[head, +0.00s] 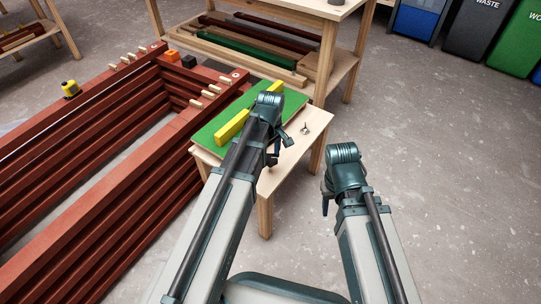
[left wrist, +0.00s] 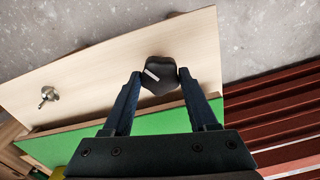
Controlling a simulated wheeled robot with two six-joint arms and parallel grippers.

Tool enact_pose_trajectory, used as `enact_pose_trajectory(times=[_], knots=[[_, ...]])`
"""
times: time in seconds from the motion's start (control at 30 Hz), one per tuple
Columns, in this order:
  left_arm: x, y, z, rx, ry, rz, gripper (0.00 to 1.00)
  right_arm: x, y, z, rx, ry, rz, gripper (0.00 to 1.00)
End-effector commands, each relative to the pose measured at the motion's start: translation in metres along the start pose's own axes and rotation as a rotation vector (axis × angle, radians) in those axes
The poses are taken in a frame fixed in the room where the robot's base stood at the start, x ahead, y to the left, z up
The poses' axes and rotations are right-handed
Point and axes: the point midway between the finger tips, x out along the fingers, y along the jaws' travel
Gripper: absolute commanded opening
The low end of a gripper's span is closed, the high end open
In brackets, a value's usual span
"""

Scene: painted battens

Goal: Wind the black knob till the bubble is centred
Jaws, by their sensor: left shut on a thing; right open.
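My left gripper (left wrist: 160,74) is shut on the knob, a finger on each side. In the head view my left gripper (head: 275,156) is beside the green board (head: 209,136) and hides the knob. A yellow spirit level (head: 232,128) lies along the board, its middle covered by my left arm. I cannot see the bubble. My right gripper (head: 327,203) is open and empty, over the floor right of the table.
The pale wooden table (head: 284,170) holds the board and a small metal wing-nut-like piece (head: 305,128). Stacked red battens (head: 120,200) stand close on the left, with a yellow tape measure (head: 71,89) on them. A wooden shelf rack (head: 335,80) stands behind. The floor at right is clear.

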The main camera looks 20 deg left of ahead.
Motion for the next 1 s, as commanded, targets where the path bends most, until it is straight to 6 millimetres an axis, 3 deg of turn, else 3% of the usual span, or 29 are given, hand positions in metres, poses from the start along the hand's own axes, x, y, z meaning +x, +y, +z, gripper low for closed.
enact_pose_trajectory(times=[0.17, 0.2, 0.33, 0.73, 1.0], knots=[[0.0, 0.0, 0.0, 0.001, 0.0, 0.0, 0.03, 0.0, 0.0, 0.0, 0.0, 0.0, 0.0, 0.5], [0.0, 0.0, 0.0, 0.001, 0.0, 0.0, 0.66, 0.0, 0.0, 0.0, 0.0, 0.0, 0.0, 0.5], [0.0, 0.0, 0.0, 0.001, 0.0, 0.0, 0.89, 0.0, 0.0, 0.0, 0.0, 0.0, 0.0, 0.5], [-0.003, 0.0, 0.0, 0.001, 0.0, 0.0, 0.89, -0.003, 0.0, 0.0, 0.0, 0.0, 0.0, 0.5], [-0.025, 0.0, 0.0, 0.001, 0.0, 0.0, 0.89, -0.025, 0.003, 0.002, 0.004, -0.001, 0.002, 0.5]])
